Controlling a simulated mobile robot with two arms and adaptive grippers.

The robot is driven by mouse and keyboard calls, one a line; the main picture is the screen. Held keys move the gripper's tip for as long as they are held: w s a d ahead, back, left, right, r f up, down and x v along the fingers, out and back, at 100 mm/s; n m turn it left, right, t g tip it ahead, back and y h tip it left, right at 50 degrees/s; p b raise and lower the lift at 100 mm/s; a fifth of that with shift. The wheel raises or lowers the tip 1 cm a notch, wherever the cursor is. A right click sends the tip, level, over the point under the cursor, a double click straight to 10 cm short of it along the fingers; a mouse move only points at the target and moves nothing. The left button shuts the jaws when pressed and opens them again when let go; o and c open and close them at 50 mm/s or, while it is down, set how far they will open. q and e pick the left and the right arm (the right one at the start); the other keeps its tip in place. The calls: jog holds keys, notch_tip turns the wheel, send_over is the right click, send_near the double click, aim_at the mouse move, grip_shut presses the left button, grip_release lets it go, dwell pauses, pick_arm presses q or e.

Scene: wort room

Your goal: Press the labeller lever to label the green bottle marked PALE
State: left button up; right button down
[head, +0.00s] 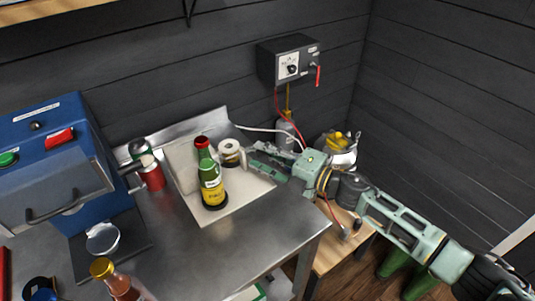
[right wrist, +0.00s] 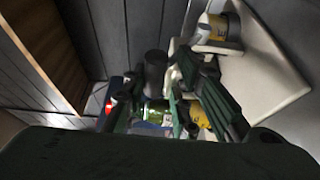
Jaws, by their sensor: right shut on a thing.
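The green bottle (head: 209,176) with a red cap and yellow label stands upright on the pale base plate of the labeller (head: 238,200). The print on its label is too small to read. A label roll (head: 230,149) sits behind and right of the bottle; it also shows in the right wrist view (right wrist: 215,30). My right gripper (head: 254,156) reaches in from the right, beside the roll. In the right wrist view its fingers are around a dark upright piece (right wrist: 155,72), seemingly the lever, partly hidden by them. Green glass (right wrist: 156,113) shows below. My left gripper is out of view.
A blue machine (head: 50,150) with a handle stands at the left. A control box (head: 288,60) hangs on the wall. A kettle (head: 341,155) stands behind my right arm.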

jog(key=shift+w+a+r, duration=0.1)
jog(key=shift+r, duration=0.4)
jog(key=shift+w+a+r, duration=0.1)
jog(key=shift+r, duration=0.35)
jog(key=c, duration=1.7)
grip_release()
jog(key=shift+o, duration=0.2)
jog(key=shift+w+a, duration=0.1)
jog(key=shift+a, duration=0.05)
jog(key=shift+f, duration=0.1)
jog(key=shift+d+f, duration=0.1)
jog(key=shift+d, duration=0.2)
jog(key=v, duration=1.2)
jog(key=shift+f, duration=0.4)
jog(key=shift+f, duration=0.1)
